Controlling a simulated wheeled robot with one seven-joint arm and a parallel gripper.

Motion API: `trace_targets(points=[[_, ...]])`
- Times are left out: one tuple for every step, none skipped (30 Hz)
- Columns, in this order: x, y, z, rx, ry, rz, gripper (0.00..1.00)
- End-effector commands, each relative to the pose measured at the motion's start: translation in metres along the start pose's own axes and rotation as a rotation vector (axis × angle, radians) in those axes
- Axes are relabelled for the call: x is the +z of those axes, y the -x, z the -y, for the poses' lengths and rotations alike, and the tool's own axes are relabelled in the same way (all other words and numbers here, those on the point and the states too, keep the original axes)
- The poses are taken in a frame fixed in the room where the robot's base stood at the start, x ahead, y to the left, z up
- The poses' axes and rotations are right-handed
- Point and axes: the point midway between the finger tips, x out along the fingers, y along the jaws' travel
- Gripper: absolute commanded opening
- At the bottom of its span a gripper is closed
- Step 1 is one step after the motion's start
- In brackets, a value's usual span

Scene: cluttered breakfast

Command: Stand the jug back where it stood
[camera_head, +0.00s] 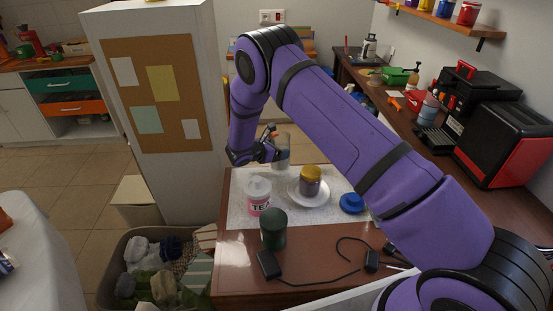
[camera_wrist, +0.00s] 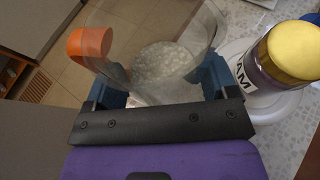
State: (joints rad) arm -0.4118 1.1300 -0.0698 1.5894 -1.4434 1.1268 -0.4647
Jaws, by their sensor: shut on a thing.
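The jug is a clear, see-through vessel (camera_head: 281,152) with an orange part at its upper side, which shows in the wrist view (camera_wrist: 90,42). My gripper (camera_head: 268,150) is shut on the jug. In the wrist view its two blue-grey fingers (camera_wrist: 160,88) lie on either side of the jug. The jug is at the far left end of the speckled mat (camera_head: 240,213), seemingly above it; I cannot tell whether its base touches anything. Part of the jug is hidden behind my gripper.
Near the jug, a jam jar (camera_head: 310,184) with a yellow lid stands on a white plate (camera_head: 321,201). A laundry basket (camera_head: 92,283) stands left.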

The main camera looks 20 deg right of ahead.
Motion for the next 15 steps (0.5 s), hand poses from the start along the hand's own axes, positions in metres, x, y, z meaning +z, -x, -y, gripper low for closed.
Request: trace_targets(points=[[-0.002, -0.001, 0.0, 0.0, -0.001, 0.001, 0.34], [-0.003, -0.002, 0.0, 0.0, -0.001, 0.001, 0.34], [-0.005, -0.003, 0.0, 0.0, -0.001, 0.001, 0.34], [-0.008, -0.004, 0.0, 0.0, -0.001, 0.001, 0.34], [-0.011, -0.005, 0.0, 0.0, 0.0, 0.001, 0.34], [-0.016, -0.007, 0.0, -0.001, 0.0, 0.001, 0.34], [-0.02, -0.009, 0.0, -0.001, 0.001, 0.001, 0.34], [-0.024, -0.011, 0.0, -0.002, 0.0, 0.001, 0.34], [-0.028, -0.013, 0.0, -0.002, 0.0, 0.001, 0.34], [-0.032, -0.014, 0.0, -0.001, 0.0, 0.002, 0.34], [-0.034, -0.015, 0.0, -0.001, -0.001, 0.002, 0.34], [-0.035, -0.015, -0.001, 0.0, -0.002, 0.002, 0.34], [-0.035, -0.015, -0.001, 0.001, -0.002, 0.002, 0.34], [-0.035, -0.015, -0.001, 0.001, -0.002, 0.002, 0.34], [-0.035, -0.015, -0.001, 0.001, -0.002, 0.002, 0.34]])
